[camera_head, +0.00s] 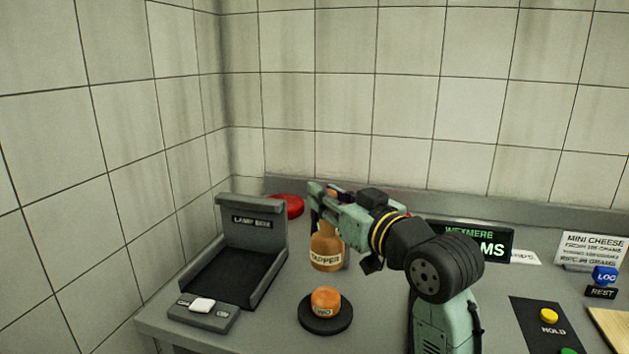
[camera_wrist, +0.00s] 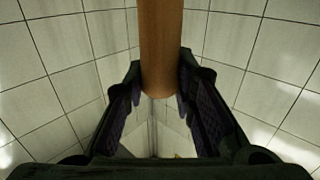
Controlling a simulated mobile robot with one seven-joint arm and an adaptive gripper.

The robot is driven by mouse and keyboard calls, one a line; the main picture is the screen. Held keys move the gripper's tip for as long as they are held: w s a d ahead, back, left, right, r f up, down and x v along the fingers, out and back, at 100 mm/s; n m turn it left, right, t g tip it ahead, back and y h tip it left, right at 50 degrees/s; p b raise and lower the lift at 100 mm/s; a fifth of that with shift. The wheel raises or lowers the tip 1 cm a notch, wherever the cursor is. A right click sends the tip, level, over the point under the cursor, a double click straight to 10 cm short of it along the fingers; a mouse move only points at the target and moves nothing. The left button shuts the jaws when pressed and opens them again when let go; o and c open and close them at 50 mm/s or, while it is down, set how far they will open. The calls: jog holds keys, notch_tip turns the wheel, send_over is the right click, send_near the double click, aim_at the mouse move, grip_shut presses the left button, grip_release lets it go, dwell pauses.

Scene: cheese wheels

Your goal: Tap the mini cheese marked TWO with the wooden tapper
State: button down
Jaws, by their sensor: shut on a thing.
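The wooden tapper (camera_head: 327,250), brown and labelled TAPPER, hangs upright from my gripper (camera_head: 322,205) in the head view. The tapper's handle (camera_wrist: 161,45) shows between the fingers in the wrist view, and my gripper (camera_wrist: 160,90) is shut on it. The mini cheese marked TWO (camera_head: 325,301) is a small orange wheel on a round black stand (camera_head: 326,325). The upper handle is partly hidden by the gripper.
A grey lamp box (camera_head: 270,243) with a white switch (camera_head: 202,305) stands left of the cheese. A red round object (camera_head: 289,206) is behind it.

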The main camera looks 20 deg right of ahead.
aim_at(326, 235)
jog(key=shift+w, duration=0.4)
jog(key=shift+s+f+b, duration=0.25)
jog(key=shift+f+b, duration=0.55)
jog(key=shift+f, duration=0.05)
jog(key=shift+w+f+b, duration=0.1)
jog(key=shift+f+b, duration=1)
jog(key=shift+f, duration=0.45)
notch_tip(326, 235, down, 3)
jog(key=b, duration=0.2)
jog(key=shift+f+b, duration=0.1)
jog(key=shift+b, duration=0.3)
notch_tip(326, 235, up, 8)
jog(key=p, duration=0.6)
jog(key=shift+r+p, duration=0.25)
jog(key=shift+p, duration=0.05)
jog(key=shift+f, duration=0.1)
